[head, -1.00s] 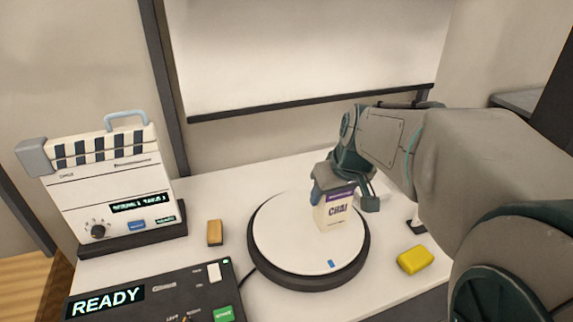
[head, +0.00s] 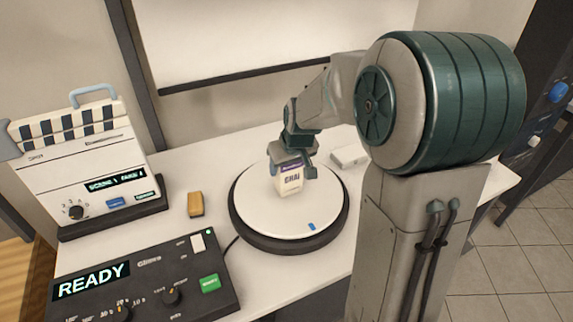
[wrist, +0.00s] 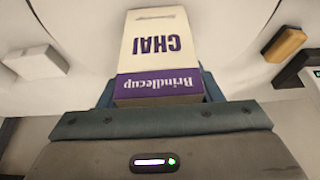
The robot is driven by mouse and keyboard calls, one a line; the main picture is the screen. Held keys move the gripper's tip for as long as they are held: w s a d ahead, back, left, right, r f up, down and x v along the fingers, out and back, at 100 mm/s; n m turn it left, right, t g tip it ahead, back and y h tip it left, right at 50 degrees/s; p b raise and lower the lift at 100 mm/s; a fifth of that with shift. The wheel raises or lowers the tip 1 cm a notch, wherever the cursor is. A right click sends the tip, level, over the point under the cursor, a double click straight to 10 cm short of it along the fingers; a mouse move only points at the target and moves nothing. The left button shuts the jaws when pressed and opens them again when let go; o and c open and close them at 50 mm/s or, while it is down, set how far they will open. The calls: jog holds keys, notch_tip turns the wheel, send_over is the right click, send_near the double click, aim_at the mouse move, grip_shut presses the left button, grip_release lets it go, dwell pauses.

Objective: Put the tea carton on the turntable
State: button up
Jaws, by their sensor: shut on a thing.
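The tea carton (head: 290,181), cream with a purple band and the word CHAI, is upright over the white turntable (head: 262,216), near its middle. My gripper (head: 293,164) comes from above and is shut on the carton's upper part. In the wrist view the carton (wrist: 156,48) sits between the fingers, its label upside down, with the pale turntable (wrist: 225,38) behind it. I cannot tell whether the carton's base touches the disc. The turntable has a dark base and a small blue mark near its front edge.
A control panel (head: 140,287) reading READY stands at front left, with a slate-like device (head: 85,170) behind it. An orange-brown block (head: 195,204) lies left of the turntable. A white box (head: 349,156) lies behind right. My arm covers the table's right side.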

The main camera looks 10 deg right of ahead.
jog(key=shift+f, duration=0.2)
jog(key=o, duration=1)
jog(key=shift+s+r, duration=0.15)
jog(key=shift+r, duration=0.4)
jog(key=a+v, duration=0.1)
jog(key=v, duration=1)
jog(key=s+f, duration=0.1)
jog(key=s, duration=0.5)
jog(key=s+f+m+g, duration=0.1)
jog(key=s+f, duration=0.1)
jog(key=s, duration=0.4)
jog(key=s+f+m+g, duration=0.1)
jog(key=s+f, duration=0.1)
jog(key=s, duration=0.4)
jog(key=shift+s+f+h+p, duration=0.15)
jog(key=shift+s+h+p, duration=0.15)
jog(key=shift+s+h, duration=0.1)
